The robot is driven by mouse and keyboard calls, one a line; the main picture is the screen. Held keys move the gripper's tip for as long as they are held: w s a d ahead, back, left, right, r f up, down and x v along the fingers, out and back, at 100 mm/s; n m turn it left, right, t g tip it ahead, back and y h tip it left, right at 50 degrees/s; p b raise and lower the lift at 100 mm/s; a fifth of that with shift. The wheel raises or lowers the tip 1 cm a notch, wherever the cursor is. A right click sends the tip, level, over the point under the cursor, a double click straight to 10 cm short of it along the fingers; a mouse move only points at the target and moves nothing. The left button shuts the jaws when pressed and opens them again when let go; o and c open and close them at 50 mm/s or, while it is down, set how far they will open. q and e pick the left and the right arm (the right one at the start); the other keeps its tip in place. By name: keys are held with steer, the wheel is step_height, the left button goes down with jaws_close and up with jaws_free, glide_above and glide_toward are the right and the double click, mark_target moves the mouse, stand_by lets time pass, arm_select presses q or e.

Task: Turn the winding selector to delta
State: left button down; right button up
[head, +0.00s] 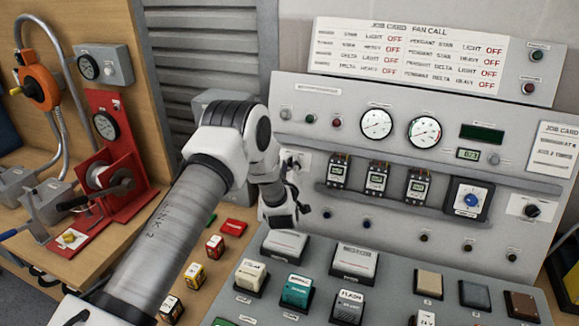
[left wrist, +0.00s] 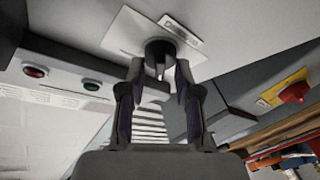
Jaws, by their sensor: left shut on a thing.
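The winding selector appears to be the black rotary knob (left wrist: 158,47) on a white plate (left wrist: 125,33) in the left wrist view. A white mark on the knob points down in that view; the plate's small label is too blurred to read. My left gripper (left wrist: 159,78) is shut on the knob, with one finger on each side. In the head view my left gripper (head: 291,182) is at the left end of the grey upright panel (head: 300,95), and it and my arm hide most of the knob. My right gripper is in neither view.
The panel carries dials (head: 376,123), several small meters (head: 376,180), a blue knob (head: 470,200) and another black knob (head: 532,210). A sloped desk with large buttons (head: 297,291) lies below. Small coloured blocks (head: 215,247) sit on the wooden bench. A red stand (head: 125,185) is at left.

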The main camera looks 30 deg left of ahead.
arm_select(q)
steer(key=m+b, duration=0.1)
steer(key=m, duration=0.1)
steer(key=m+t+h+b, duration=0.1)
steer(key=m, duration=0.1)
steer(key=shift+a+m+t, duration=0.1)
steer(key=shift+m+t, duration=0.2)
steer(key=m+h, duration=0.1)
steer(key=m, duration=0.1)
steer(key=m+t+h, duration=0.1)
steer(key=m+h, duration=0.1)
steer(key=m, duration=0.1)
steer(key=shift+r+b, duration=0.15)
steer(key=shift+b, duration=0.25)
steer(key=m+h, duration=0.1)
steer(key=m, duration=0.1)
steer(key=m+h, duration=0.1)
steer(key=m, duration=0.1)
steer(key=shift+a+r+m+h, duration=0.1)
steer(key=shift+m+h, duration=0.2)
steer(key=shift+m, duration=0.1)
steer(key=shift+w+m+h+p, duration=0.1)
steer(key=shift+m+h+p, duration=0.95)
steer(key=shift+m, duration=2.05)
steer(key=shift+g+h+b, duration=0.3)
steer(key=shift+h, duration=0.15)
